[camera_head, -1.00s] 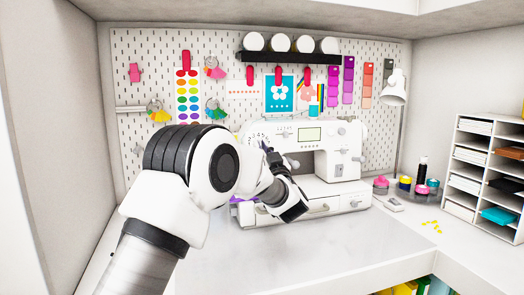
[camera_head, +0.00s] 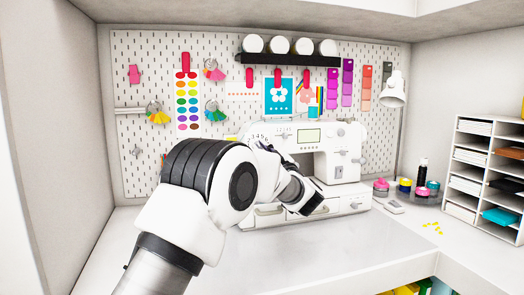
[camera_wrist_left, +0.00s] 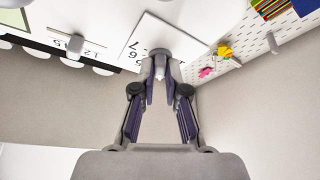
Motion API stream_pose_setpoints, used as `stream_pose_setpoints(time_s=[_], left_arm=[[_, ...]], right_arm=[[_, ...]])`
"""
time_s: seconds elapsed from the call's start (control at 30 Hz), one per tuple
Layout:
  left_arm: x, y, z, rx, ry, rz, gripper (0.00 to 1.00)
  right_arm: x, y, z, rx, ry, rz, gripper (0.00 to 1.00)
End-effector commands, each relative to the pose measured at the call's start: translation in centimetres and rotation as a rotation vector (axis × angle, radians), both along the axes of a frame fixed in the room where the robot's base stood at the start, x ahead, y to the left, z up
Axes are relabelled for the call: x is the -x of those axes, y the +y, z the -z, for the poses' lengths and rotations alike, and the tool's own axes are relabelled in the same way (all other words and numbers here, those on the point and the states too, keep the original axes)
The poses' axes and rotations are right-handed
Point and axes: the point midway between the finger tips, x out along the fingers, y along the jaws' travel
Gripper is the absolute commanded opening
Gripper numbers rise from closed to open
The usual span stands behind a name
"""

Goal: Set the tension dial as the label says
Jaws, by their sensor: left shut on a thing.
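The white sewing machine (camera_head: 343,140) stands against the pegboard. Its numbered dial plate (camera_head: 259,137) is at the left end of its front, largely behind my arm. In the left wrist view the plate (camera_wrist_left: 145,35) shows upside down with a few digits, and a grey knob (camera_wrist_left: 160,53) sits at its edge. My left gripper (camera_wrist_left: 160,72) is shut on this knob with both fingertips. In the head view the left gripper (camera_head: 265,147) is mostly hidden by its own arm. No label wording is readable. My right gripper is not in view.
A smaller numbered scale with a grey lever (camera_wrist_left: 75,45) is also on the machine. Spools and pots (camera_head: 405,184) stand right of it, near a shelf unit (camera_head: 485,170). A lamp (camera_head: 393,90) hangs above. The front worktop (camera_head: 290,255) is clear.

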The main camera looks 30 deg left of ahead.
Motion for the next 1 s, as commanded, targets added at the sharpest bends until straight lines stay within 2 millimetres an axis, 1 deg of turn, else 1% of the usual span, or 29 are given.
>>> stream_pose_setpoints(time_s=[0.23,0.27,0.3,0.67,0.77,0.87,1.0], left_arm=[[0.0,0.0,0.1,0.001,0.002,0.001,0.00],[0.0,0.0,0.1,0.001,0.002,0.001,0.23],[0.0,0.0,0.1,0.001,0.002,0.001,0.37],[0.1,-0.3,0.1,0.000,0.001,0.001,0.38],[0.6,-1.3,0.5,-0.001,0.001,0.002,0.38],[1.6,-3.2,1.2,-0.004,0.004,0.002,0.38],[3.3,-6.3,2.4,-0.004,0.004,0.003,0.38]], right_arm=[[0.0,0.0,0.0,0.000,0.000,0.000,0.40],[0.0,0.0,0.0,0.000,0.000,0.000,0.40],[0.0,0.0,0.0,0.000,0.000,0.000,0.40],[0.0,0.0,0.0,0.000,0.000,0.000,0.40],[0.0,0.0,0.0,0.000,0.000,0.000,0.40],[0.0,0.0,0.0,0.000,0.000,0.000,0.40],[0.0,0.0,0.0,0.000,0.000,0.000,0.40]])
